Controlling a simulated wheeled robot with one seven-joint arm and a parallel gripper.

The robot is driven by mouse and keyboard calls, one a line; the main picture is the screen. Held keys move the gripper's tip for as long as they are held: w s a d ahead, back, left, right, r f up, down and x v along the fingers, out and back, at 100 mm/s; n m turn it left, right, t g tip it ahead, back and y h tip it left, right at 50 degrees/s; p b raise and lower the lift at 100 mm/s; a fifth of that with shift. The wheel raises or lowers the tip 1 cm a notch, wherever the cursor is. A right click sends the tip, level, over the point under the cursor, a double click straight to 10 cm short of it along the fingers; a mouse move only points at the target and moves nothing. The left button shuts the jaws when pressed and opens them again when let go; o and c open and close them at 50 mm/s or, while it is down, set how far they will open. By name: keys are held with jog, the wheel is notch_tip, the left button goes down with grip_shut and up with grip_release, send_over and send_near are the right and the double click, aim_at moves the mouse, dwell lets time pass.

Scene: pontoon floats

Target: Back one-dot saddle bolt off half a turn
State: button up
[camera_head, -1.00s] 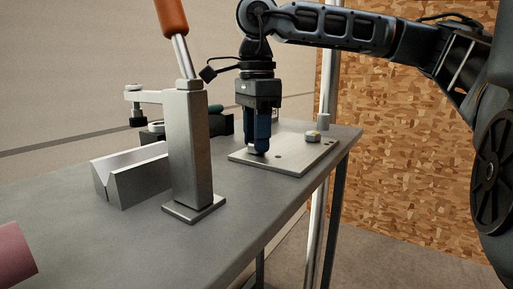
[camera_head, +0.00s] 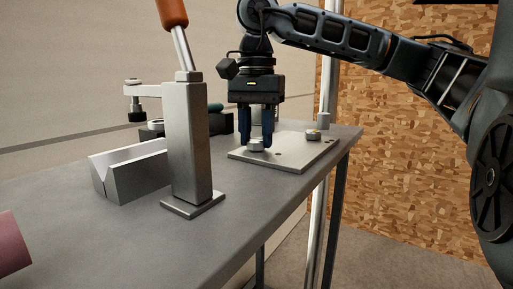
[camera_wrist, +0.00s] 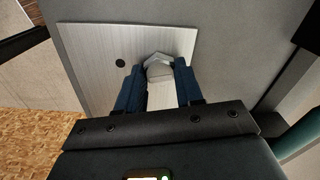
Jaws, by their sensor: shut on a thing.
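The one-dot saddle bolt (camera_head: 256,145) is a pale metal hex head on a light plate (camera_head: 287,160). A single dark dot (camera_head: 279,156) marks the plate beside it. My gripper (camera_head: 258,140) points straight down over the bolt, one blue finger on each side, shut on its head. In the wrist view the bolt (camera_wrist: 158,68) shows between the two fingertips (camera_wrist: 158,80), with the dot (camera_wrist: 120,63) to its left. The finger contact faces are partly hidden.
A grey post with an orange handle (camera_head: 187,145) and a V-block (camera_head: 130,173) stand left on the bench (camera_head: 120,230). A pink cylinder (camera_head: 12,243) is at the front left.

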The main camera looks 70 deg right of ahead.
jog(key=n, duration=0.4)
jog(key=shift+b, duration=0.35)
jog(key=shift+f+n+b, duration=0.1)
jog(key=shift+n+b, duration=0.3)
jog(key=shift+n, duration=0.6)
jog(key=n+b, duration=0.1)
jog(key=n, duration=0.3)
jog(key=o, duration=0.6)
jog(key=shift+n, duration=0.3)
jog(key=shift+o, duration=1.4)
